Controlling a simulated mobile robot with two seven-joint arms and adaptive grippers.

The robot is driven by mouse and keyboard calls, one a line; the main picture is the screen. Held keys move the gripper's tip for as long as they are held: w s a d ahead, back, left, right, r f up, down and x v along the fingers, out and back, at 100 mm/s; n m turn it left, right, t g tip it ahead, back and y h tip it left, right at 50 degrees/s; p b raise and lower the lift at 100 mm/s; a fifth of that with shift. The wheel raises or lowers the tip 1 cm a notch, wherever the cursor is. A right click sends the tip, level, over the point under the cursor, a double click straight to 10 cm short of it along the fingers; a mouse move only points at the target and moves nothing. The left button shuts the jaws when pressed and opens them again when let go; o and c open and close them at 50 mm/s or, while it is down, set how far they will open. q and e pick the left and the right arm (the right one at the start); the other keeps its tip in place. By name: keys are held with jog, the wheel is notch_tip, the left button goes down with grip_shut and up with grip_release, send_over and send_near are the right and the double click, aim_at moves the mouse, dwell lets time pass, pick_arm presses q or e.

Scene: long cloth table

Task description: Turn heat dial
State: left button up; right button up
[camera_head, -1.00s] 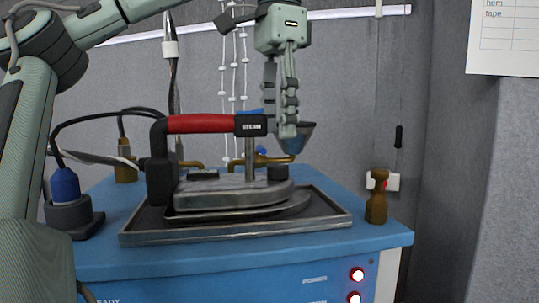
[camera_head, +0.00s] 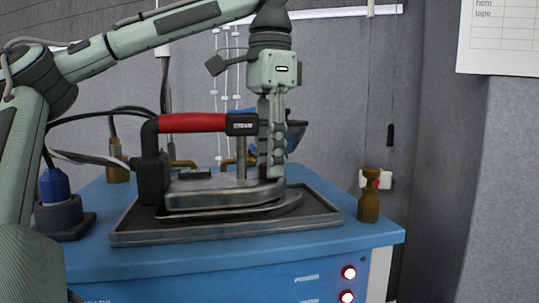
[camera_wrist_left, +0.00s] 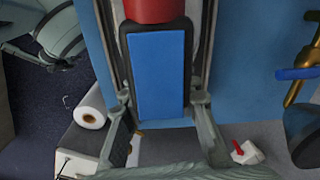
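The steam iron stands on a dark metal tray (camera_head: 125,236), with its red handle (camera_head: 193,122) ending in a black block (camera_head: 242,125). The dark dial on the iron's front top is hidden behind my left gripper now. My left gripper (camera_head: 272,172) points straight down at the front of the iron, just right of the handle's end, fingertips low near the iron's body. In the left wrist view its fingers (camera_wrist_left: 158,95) are apart, with the black block and its blue face (camera_wrist_left: 158,75) seen between them. Contact with the dial cannot be told. My right gripper is not in view.
The tray sits on a blue station top (camera_head: 85,258) with lit red buttons (camera_head: 348,273) on its front. A brown bottle-like object (camera_head: 369,198) stands at the right corner. A blue plug in a grey holder (camera_head: 58,215) and cables are at left. Brass pipes (camera_head: 182,163) run behind the iron.

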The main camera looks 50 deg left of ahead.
pick_arm(q)
grip_shut()
jog(key=shift+m, duration=1.6)
jog(key=o, duration=0.8)
grip_release()
notch_tip(320, 180, up, 12)
jog(key=shift+s+d+r, duration=0.1)
